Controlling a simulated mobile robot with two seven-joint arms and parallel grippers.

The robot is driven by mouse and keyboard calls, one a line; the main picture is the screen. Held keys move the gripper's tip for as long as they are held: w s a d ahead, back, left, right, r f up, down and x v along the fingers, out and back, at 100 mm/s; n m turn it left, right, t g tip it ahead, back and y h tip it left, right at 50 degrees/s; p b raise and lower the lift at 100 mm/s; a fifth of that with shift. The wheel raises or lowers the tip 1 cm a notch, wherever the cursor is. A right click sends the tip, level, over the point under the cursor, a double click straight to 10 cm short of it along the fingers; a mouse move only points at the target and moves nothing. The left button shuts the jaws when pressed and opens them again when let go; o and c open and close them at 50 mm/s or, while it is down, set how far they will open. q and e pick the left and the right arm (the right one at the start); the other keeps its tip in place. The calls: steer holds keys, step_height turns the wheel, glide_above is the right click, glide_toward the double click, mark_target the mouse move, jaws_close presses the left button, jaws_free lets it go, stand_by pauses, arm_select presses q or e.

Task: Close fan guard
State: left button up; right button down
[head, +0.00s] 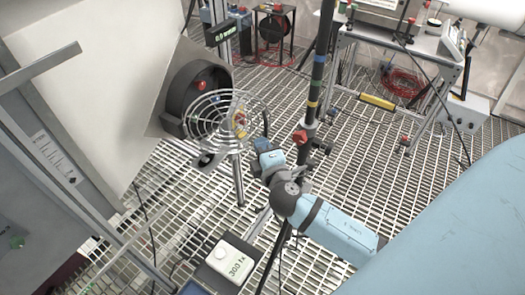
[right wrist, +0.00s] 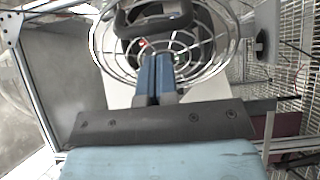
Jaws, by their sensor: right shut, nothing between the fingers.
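The fan (head: 198,86) has a round dark housing with a red centre, set on a pale slanted panel. Its wire guard (head: 208,126) of concentric rings stands swung out from the housing, at an angle to it. My right gripper (head: 262,143) is just to the right of the guard in the head view. In the right wrist view its two blue fingers (right wrist: 155,62) are together with nothing between them. The guard (right wrist: 207,68) lies beyond them, and a dark loop-shaped handle (right wrist: 120,24) is just above the fingertips. I cannot tell whether they touch. My left gripper is not in view.
A metal post (head: 238,180) stands below the guard. A dark striped pole (head: 315,75) rises behind my right arm. A box with a white top (head: 231,258) sits at the lower middle. A workbench (head: 390,42) stands at the back right. Open grated floor (head: 410,175) lies between.

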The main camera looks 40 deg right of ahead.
mark_target(266, 134)
steer(key=shift+w+d, duration=0.4)
steer(key=shift+d, duration=0.4)
steer(key=shift+w+d, duration=1.05)
steer(key=shift+w, duration=0.15)
steer(key=shift+s+a, duration=0.1)
steer(key=shift+a, duration=0.05)
